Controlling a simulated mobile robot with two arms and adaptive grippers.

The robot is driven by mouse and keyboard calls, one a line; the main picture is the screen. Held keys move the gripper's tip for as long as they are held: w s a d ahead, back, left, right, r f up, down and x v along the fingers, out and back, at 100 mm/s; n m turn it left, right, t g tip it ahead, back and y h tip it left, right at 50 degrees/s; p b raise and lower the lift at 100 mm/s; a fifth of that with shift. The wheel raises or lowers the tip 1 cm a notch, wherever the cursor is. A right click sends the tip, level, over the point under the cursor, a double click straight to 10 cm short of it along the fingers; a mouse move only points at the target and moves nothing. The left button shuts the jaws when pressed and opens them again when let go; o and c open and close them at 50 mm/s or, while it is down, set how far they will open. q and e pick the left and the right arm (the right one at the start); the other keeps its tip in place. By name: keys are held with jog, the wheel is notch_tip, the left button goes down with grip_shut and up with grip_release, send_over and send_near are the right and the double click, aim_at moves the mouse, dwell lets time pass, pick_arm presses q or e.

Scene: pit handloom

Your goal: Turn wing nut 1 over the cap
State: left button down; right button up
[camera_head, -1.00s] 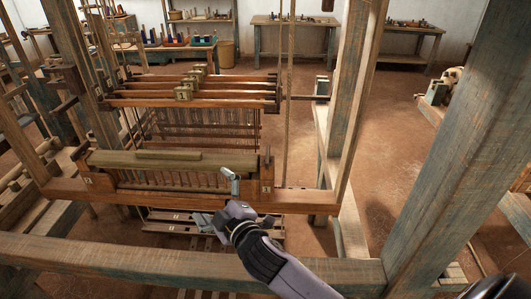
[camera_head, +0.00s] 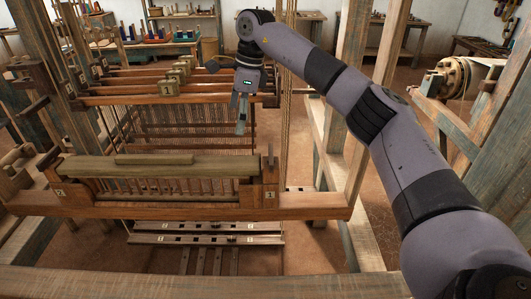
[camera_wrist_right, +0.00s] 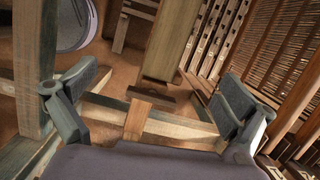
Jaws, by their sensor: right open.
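The cap (camera_head: 205,167) is a long pale greenish wooden bar along the top of the batten. A post labelled 1 (camera_head: 270,193) stands at its right end. A small dark upright piece (camera_head: 270,157) on that post appears to be wing nut 1; its exact angle is hard to tell. My right gripper (camera_head: 241,126) points down above and behind the cap's right end, apart from it. In the right wrist view its fingers (camera_wrist_right: 155,104) are spread wide and empty. The cap's end (camera_wrist_right: 166,48) shows beyond them. My left gripper is out of view.
Heddle bars (camera_head: 150,89) with small brass-coloured blocks lie behind the batten, close to my right gripper. A cord (camera_head: 287,125) hangs right of the batten. Loom posts (camera_head: 352,90) and a front beam (camera_head: 190,283) surround the space. Treadles (camera_head: 195,240) sit below.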

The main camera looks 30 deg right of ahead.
notch_tip(320, 180, up, 4)
jog(key=m+g+h, duration=0.1)
jog(key=h, duration=0.1)
send_over(271, 153)
notch_tip(271, 153, down, 17)
jog(key=p, duration=0.4)
jog(key=shift+p, duration=0.4)
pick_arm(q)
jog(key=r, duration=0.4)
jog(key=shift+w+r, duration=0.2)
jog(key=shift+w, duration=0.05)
pick_arm(e)
jog(key=shift+c, duration=0.6)
jog(key=c, duration=0.9)
jog(key=shift+o, duration=0.2)
